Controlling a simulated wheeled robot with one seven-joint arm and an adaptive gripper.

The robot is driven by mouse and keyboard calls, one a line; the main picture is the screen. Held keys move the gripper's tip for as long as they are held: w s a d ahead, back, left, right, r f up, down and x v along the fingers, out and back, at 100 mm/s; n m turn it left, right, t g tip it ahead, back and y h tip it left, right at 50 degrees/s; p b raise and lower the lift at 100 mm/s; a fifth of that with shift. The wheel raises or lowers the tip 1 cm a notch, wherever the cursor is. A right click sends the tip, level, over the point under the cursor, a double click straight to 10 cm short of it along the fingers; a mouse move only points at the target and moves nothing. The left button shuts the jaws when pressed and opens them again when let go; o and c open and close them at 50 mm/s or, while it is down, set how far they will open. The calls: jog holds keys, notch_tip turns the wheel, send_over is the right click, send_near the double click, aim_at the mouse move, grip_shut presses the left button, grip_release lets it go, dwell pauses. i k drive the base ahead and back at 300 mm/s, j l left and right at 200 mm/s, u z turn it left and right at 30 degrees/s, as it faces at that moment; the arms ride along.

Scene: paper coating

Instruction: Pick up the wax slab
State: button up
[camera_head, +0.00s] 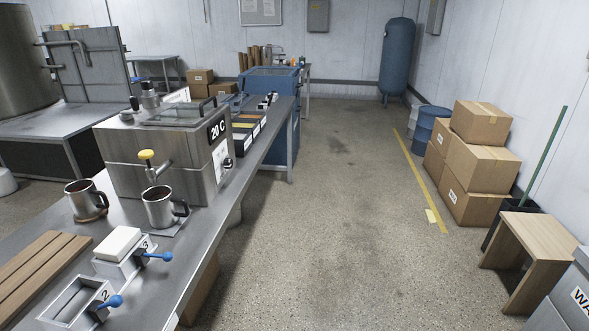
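A pale, off-white block (118,244), which looks like the wax slab, sits on top of a small metal mould (122,267) with a blue-knobbed handle, near the front of the metal bench at the left. Its underside is hidden by the mould. A second metal mould (78,303), marked 2 and also with a blue knob, lies nearer the camera and looks empty. My gripper is not in view.
Two metal mugs, one at the left (86,200) and one under the yellow-knobbed tap (160,206), stand before the steel tank (172,150). A wooden slatted rack (35,268) lies left of the moulds. Cardboard boxes (478,165) and a wooden stool (535,240) stand right. The middle floor is clear.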

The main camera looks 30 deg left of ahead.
aim_at(114, 248)
jog(key=i+u, duration=0.5)
jog(key=i+l+u, duration=0.25)
jog(key=i+u, duration=0.25)
jog(key=i, duration=0.2)
jog(key=i+u, duration=0.2)
jog(key=u, duration=0.2)
jog(key=i+u, duration=0.2)
jog(key=u, duration=0.15)
jog(key=i+u, duration=0.15)
jog(key=u, duration=0.25)
jog(key=i+l+u, duration=0.15)
jog(key=u, duration=0.25)
